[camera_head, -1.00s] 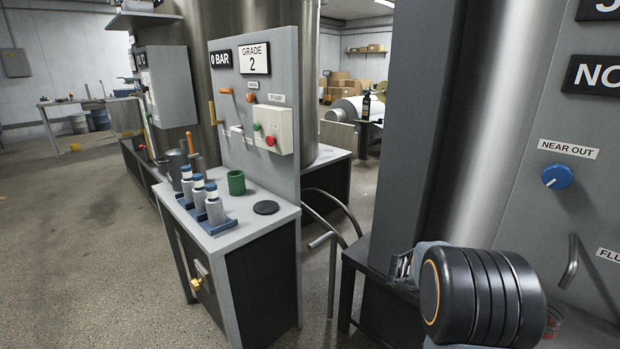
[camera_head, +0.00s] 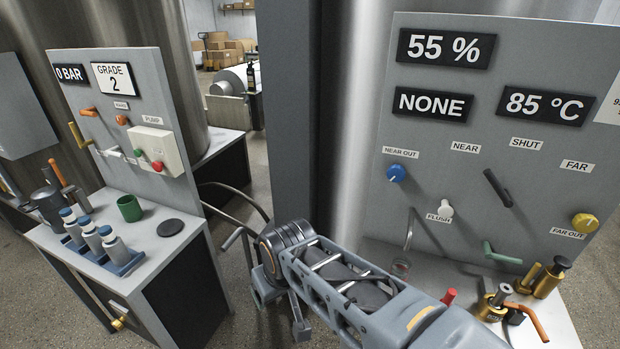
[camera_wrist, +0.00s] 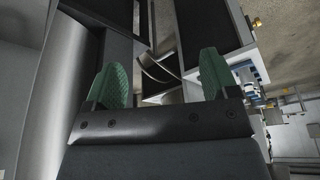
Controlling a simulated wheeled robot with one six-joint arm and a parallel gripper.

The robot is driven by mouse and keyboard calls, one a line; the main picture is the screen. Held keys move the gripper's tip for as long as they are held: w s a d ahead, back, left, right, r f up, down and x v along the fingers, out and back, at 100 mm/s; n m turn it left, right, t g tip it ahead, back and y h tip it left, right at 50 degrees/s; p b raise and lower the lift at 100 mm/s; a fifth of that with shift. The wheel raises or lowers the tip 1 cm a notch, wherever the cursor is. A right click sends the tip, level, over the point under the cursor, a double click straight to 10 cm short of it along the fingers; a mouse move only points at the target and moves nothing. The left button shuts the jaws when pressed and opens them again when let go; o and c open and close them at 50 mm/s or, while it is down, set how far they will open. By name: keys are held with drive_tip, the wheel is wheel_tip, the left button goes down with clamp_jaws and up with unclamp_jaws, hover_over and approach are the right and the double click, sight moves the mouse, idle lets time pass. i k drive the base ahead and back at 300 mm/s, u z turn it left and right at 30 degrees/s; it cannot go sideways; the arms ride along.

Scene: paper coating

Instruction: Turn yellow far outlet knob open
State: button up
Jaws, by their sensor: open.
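The yellow far outlet knob (camera_head: 585,223) sits at the right of the grey panel (camera_head: 540,60) in the head view, above the FAR OUT label. The blue near outlet knob (camera_head: 396,173) is on the same panel at the left. In the head view my arm reaches across the lower middle, with its end turned away from the panel, left of and apart from the yellow knob. In the wrist view my gripper (camera_wrist: 156,90) has two green fingers wide apart with nothing between them. The yellow knob is not in the wrist view.
Brass fittings (camera_head: 549,277) stand on the ledge below the yellow knob. A bench (camera_head: 165,250) with capped bottles stands left. A grey column stands between the stations.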

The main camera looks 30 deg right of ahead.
sight(583, 223)
drive_tip(key=z, duration=2.2)
drive_tip(key=k, duration=1.25)
drive_tip(key=z, duration=1.05)
drive_tip(key=i, duration=1.45)
drive_tip(key=u, duration=0.7)
